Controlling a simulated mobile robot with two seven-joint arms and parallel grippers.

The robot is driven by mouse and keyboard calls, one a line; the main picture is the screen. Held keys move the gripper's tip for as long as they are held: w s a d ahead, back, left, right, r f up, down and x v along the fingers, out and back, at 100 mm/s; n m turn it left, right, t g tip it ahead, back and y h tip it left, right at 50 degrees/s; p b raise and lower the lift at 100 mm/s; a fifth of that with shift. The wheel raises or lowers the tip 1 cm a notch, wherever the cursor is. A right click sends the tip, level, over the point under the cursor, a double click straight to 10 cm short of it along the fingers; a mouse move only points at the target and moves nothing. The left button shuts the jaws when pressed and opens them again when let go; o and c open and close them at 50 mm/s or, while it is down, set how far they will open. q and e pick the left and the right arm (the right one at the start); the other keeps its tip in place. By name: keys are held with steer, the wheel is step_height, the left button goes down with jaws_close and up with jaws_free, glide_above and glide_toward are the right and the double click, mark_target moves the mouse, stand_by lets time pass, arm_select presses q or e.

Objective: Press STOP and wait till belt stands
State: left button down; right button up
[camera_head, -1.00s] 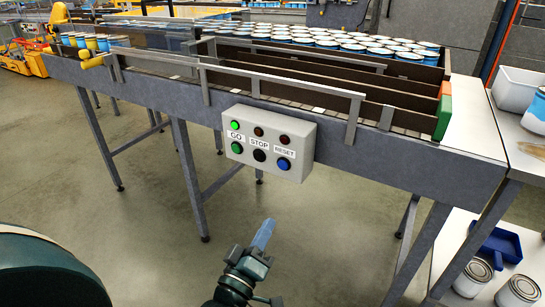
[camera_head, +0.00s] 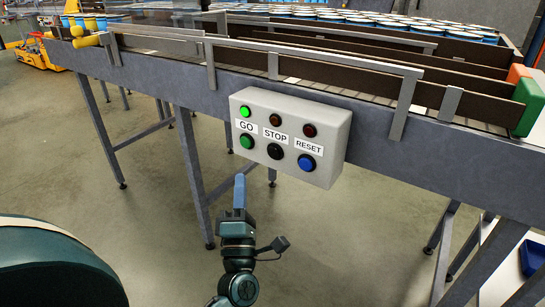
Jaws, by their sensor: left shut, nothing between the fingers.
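The grey control box (camera_head: 327,150) hangs on the front side of the conveyor. It has a green GO button (camera_head: 247,142), a black STOP button (camera_head: 275,151) and a blue RESET button (camera_head: 306,163). The green lamp (camera_head: 245,112) above GO is lit; the two red lamps look dark. My left gripper (camera_head: 240,182) is shut and empty, pointing up, below and left of the box and apart from it. The conveyor belt (camera_head: 355,93) is partly hidden behind its side rails. My right gripper is not in view.
Metal rails (camera_head: 415,85) run along the conveyor's front edge. Conveyor legs (camera_head: 194,180) stand left of my gripper. Several blue and white cans (camera_head: 365,20) stand at the back. A blue dustpan-like item (camera_head: 532,257) lies at lower right. The floor before the conveyor is clear.

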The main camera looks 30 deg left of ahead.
arm_select(q)
steer(key=b, duration=0.2)
glide_toward(274, 152)
steer(key=w+a+r, duration=0.3)
steer(key=a+r, duration=0.1)
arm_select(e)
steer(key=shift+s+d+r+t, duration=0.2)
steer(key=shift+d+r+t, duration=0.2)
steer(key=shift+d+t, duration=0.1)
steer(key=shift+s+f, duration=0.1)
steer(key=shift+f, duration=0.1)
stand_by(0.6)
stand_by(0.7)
arm_select(q)
steer(key=shift+w+f+b, duration=0.1)
steer(key=shift+w+b, duration=0.25)
steer(key=shift+w, duration=0.1)
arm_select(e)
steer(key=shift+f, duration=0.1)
